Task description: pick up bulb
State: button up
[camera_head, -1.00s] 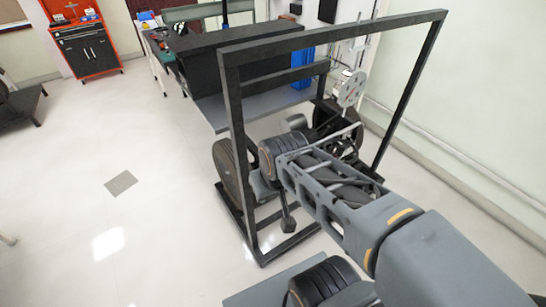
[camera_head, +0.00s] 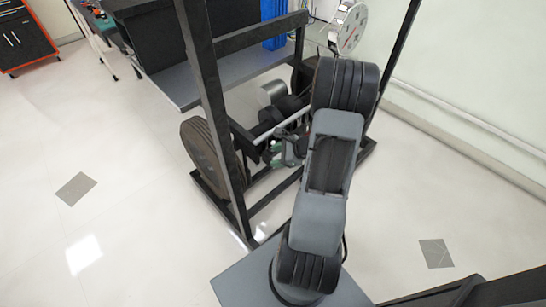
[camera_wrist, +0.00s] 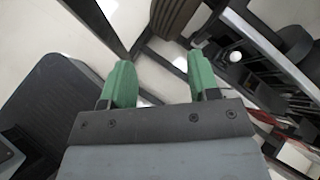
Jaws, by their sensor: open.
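A small round white thing (camera_wrist: 235,56), which looks like the bulb, shows in the wrist view at the upper right, beyond the right finger and apart from it. It sits among dark parts of the rig. I cannot make out the bulb in the head view. My gripper (camera_wrist: 162,82) has two green fingers, spread wide with nothing between them. In the head view my gripper (camera_head: 280,152) is partly hidden by my own arm, low inside the rig frame.
A black upright frame (camera_head: 205,110) with a grey shelf (camera_head: 190,90) and a large wheel (camera_head: 205,150) surrounds the gripper area. A round gauge (camera_head: 348,27) stands behind it. Tables and a red cabinet (camera_head: 20,40) lie at the far left. The floor at left is clear.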

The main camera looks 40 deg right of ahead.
jog(key=w+d+f+m+t+h+b, duration=0.1)
jog(key=d+f+m+t+h, duration=0.1)
jog(key=d+m, duration=0.3)
jog(key=w+d+f+m+t+h, duration=0.2)
jog(key=d+f+m, duration=0.1)
jog(key=d+m, duration=0.1)
jog(key=b, duration=0.1)
send_near(273, 144)
jog(key=d+x, duration=0.1)
jog(key=x, duration=0.2)
jog(key=shift+w+a+f+h, duration=0.15)
jog(key=shift+w+a+h, duration=0.05)
jog(key=shift+w+a, duration=0.25)
jog(key=shift+w+a+f+h, duration=0.2)
jog(key=shift+w+a, duration=0.15)
jog(key=shift+w, duration=0.2)
jog(key=x, duration=0.2)
jog(key=b+x, duration=0.1)
jog(key=x, duration=0.1)
jog(key=shift+s+f, duration=0.2)
jog(key=shift+f, duration=0.05)
jog(key=shift+w+f, duration=0.25)
jog(key=shift+w, duration=0.35)
jog(key=c, duration=1)
